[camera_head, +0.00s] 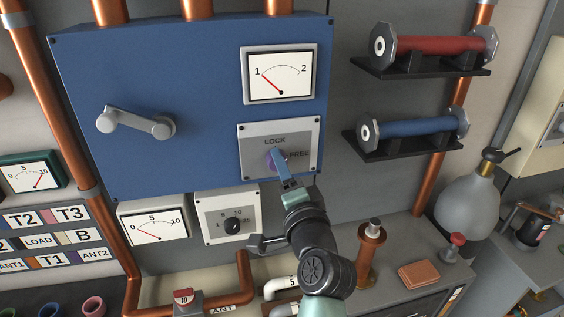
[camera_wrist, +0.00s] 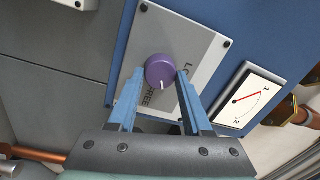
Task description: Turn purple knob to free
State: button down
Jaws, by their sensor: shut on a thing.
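The purple knob (camera_wrist: 159,70) sits on a light grey plate (camera_wrist: 203,35) on the blue cabinet. In the head view, the knob (camera_head: 270,161) is largely hidden behind my fingers. The plate is marked LOCK above the knob and FREE to its right; both words are partly covered in the wrist view. The knob's white line points downward in the wrist view, near the word FREE. My gripper (camera_head: 279,156) reaches the plate from below, and its blue fingers (camera_wrist: 160,76) are shut on the knob from both sides.
A dial gauge (camera_head: 280,74) is above the plate. A grey lever (camera_head: 137,122) is on the cabinet's left. Red (camera_head: 435,46) and blue (camera_head: 415,128) cylinders sit on brackets at right. A smaller dial panel (camera_head: 229,213) and copper pipes are below, close to my arm.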

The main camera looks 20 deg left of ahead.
jog(key=m+p, duration=0.3)
jog(key=m, duration=0.2)
jog(key=shift+m+t, duration=0.3)
jog(key=shift+m, duration=0.1)
jog(key=shift+h, duration=0.3)
jog(key=shift+c, duration=1.7)
grip_release()
jog(key=shift+s+f, duration=0.1)
jog(key=b+v, duration=0.4)
jog(key=v, duration=0.8)
jog(key=shift+s+d, duration=0.3)
jog(key=shift+d, duration=0.05)
